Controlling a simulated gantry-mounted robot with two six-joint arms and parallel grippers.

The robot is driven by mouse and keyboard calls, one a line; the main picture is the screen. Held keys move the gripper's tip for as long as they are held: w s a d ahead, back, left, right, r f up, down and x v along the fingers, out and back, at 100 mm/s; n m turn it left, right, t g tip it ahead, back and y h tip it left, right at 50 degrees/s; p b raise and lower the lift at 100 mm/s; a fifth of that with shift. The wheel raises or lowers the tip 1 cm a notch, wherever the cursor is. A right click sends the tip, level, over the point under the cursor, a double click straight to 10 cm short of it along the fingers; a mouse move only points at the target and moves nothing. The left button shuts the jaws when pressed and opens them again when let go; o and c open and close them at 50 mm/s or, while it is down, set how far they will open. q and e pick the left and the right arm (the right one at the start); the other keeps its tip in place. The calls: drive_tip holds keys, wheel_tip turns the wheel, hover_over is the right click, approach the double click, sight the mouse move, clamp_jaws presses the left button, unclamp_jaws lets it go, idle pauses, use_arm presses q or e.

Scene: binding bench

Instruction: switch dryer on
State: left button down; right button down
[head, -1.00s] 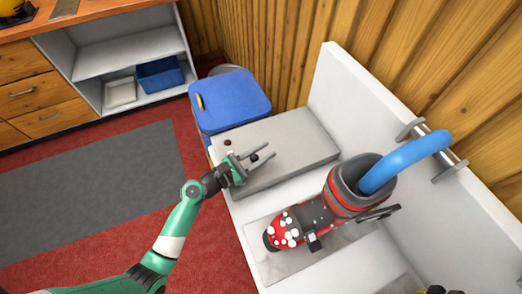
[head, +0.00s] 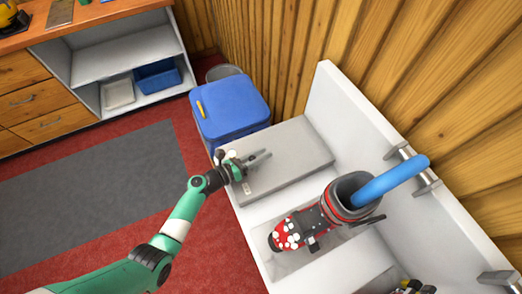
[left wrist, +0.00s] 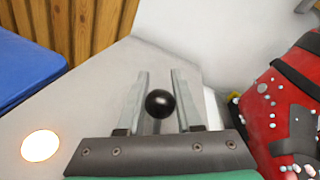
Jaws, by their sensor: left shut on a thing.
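The dryer appears to be the flat grey box (head: 290,150) on the white bench, beside the blue bin. My left gripper (head: 262,158) is low over its near left part. In the left wrist view a black ball knob (left wrist: 160,103) sits between the two fingers, and the gripper is shut on it. A round lamp (left wrist: 40,146) on the grey surface left of the fingers glows warm white. My right gripper is not in view.
A red and black boot (head: 310,228) lies on the bench to the right, with a blue hose (head: 395,180) at its cuff. A blue bin (head: 232,105) stands close behind the gripper. A small dark and yellow thing (head: 415,287) at the bottom edge is unclear.

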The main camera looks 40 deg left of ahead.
use_arm(q)
drive_tip(key=shift+w+a+n, duration=0.1)
drive_tip(key=shift+a+n, duration=0.05)
drive_tip(key=shift+n, duration=0.15)
drive_tip(key=c, duration=0.6)
unclamp_jaws()
drive_tip(key=shift+s+a+p, duration=0.15)
drive_tip(key=shift+s+p, duration=0.25)
drive_tip(key=p+v, duration=0.4)
drive_tip(key=v, duration=0.6)
drive_tip(key=shift+r, duration=0.2)
drive_tip(key=shift+s+a, duration=0.1)
drive_tip(key=shift+s, duration=0.35)
